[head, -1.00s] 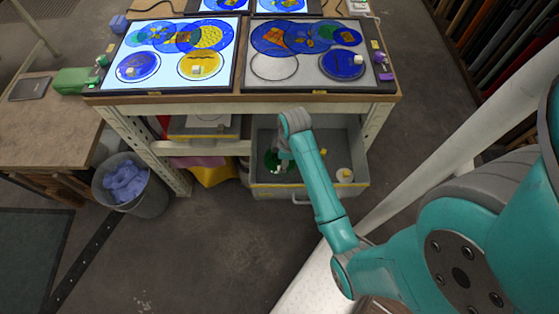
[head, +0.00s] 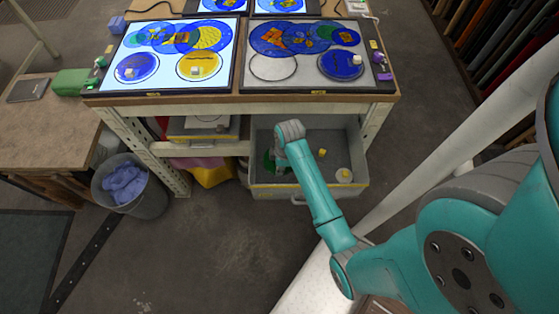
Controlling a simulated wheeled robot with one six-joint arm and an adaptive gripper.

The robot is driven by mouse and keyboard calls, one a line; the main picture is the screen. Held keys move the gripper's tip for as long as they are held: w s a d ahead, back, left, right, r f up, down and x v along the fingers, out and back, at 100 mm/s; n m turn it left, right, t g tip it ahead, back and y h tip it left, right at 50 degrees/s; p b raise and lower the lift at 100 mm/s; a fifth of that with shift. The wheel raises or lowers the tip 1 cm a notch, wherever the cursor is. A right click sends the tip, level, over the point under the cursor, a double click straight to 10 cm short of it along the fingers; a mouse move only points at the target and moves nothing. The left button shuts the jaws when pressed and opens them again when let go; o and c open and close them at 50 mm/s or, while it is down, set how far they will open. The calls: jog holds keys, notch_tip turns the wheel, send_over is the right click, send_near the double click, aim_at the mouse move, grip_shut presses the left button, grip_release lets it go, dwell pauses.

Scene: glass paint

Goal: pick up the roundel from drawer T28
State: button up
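The open grey drawer (head: 318,190) is pulled out under the light tables; no label on it is readable, so I cannot confirm it is T28. A dark green round piece (head: 268,162), likely the roundel, lies at its left side, partly hidden by my wrist. My gripper (head: 281,168) is down inside the drawer at the green piece. It is small and mostly hidden by my arm, so finger opening and contact cannot be made out. A pale round piece (head: 343,176) with a small yellow block on it and a yellow block (head: 322,152) are at the drawer's right.
Two light tables, one lit (head: 175,52) and one dim (head: 313,54), hold coloured glass discs above the drawer. A shelf post (head: 150,150) and a bin with blue cloth (head: 124,184) stand to the left. The floor in front is clear.

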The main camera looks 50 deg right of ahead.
grip_shut()
